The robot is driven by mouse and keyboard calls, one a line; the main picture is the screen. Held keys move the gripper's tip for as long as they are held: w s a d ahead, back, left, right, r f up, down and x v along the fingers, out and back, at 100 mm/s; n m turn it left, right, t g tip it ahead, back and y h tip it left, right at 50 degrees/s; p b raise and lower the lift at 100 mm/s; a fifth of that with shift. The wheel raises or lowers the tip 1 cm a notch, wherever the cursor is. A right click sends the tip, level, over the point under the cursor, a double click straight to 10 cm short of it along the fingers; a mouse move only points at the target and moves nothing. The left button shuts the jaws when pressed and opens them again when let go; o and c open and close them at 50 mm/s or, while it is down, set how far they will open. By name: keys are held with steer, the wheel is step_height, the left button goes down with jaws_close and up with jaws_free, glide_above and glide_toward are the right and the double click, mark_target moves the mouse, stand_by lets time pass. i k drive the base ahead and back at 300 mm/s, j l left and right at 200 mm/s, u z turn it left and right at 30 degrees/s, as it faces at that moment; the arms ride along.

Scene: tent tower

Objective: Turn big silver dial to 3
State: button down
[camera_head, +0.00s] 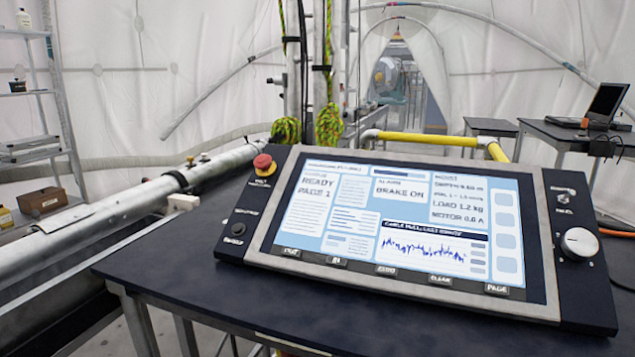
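The big silver dial (579,244) is a round knob on the dark right-hand side panel of the control console (262,256). The marks around the dial are too small to read, so its setting cannot be told. A smaller knob (563,198) sits above it. The console's lit screen (350,205) reads "READY", "PAGE 1" and "BRAKE ON". My gripper is not in view.
The console lies tilted on a dark table (170,262). A red mushroom button (264,163) and a black knob (238,229) are on its left panel. A metal pipe (130,215) runs along the left. A laptop (604,104) stands on a table behind right.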

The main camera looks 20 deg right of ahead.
mark_target(579, 245)
steer(key=z, duration=1.55)
steer(key=k+j+u, duration=0.3)
steer(key=j, duration=0.25)
steer(key=i+l, duration=0.15)
steer(key=i, duration=0.3)
